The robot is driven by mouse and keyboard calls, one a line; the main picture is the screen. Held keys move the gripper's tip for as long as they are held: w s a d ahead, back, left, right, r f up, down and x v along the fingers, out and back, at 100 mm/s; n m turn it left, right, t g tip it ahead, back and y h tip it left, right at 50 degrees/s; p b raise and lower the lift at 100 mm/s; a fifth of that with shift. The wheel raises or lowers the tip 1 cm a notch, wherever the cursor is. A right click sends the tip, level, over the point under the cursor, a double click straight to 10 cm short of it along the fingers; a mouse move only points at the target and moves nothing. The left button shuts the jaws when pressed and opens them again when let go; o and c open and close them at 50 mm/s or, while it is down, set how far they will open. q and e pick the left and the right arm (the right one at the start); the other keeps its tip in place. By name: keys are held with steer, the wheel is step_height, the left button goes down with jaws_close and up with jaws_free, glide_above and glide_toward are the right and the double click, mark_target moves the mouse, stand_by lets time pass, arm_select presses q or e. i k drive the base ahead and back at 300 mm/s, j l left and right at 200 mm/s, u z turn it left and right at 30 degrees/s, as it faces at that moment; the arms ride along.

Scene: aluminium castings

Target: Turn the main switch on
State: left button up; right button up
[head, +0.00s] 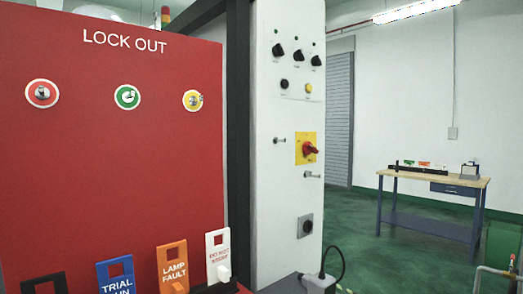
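The main switch (311,149) is a red rotary handle on a yellow plate (299,157). It is mounted on the front of a tall white control cabinet (275,205), right of the picture's middle. The handle sticks out to the right; I cannot tell from its angle which position it is set to. Nothing is touching it. Neither of my grippers shows in the head view.
A red lock-out board (120,170) fills the left, with tags (172,262) along its bottom. Small metal pegs (280,141) stick out near the switch. A black cable (340,262) loops at the cabinet's foot. A workbench (425,178) stands far right; green floor between is clear.

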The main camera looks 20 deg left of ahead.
mark_target(308, 148)
steer(key=u, duration=0.45)
steer(key=i+l+u, duration=0.1)
steer(key=i+l, duration=0.15)
steer(key=l, duration=0.15)
steer(key=i+l, duration=0.2)
steer(key=l, duration=0.2)
steer(key=i+l+u, duration=0.15)
steer(key=l, duration=0.25)
steer(key=i+l+u, duration=0.1)
steer(key=i+l, duration=0.15)
steer(key=l, duration=0.2)
steer(key=i+l+u, duration=0.1)
steer(key=l, duration=0.35)
steer(key=i+l, duration=0.25)
steer(key=l, duration=0.2)
steer(key=i+l+u, duration=0.15)
steer(key=l, duration=0.3)
steer(key=i+l+u, duration=0.1)
steer(key=l, duration=0.35)
steer(key=i, duration=0.05)
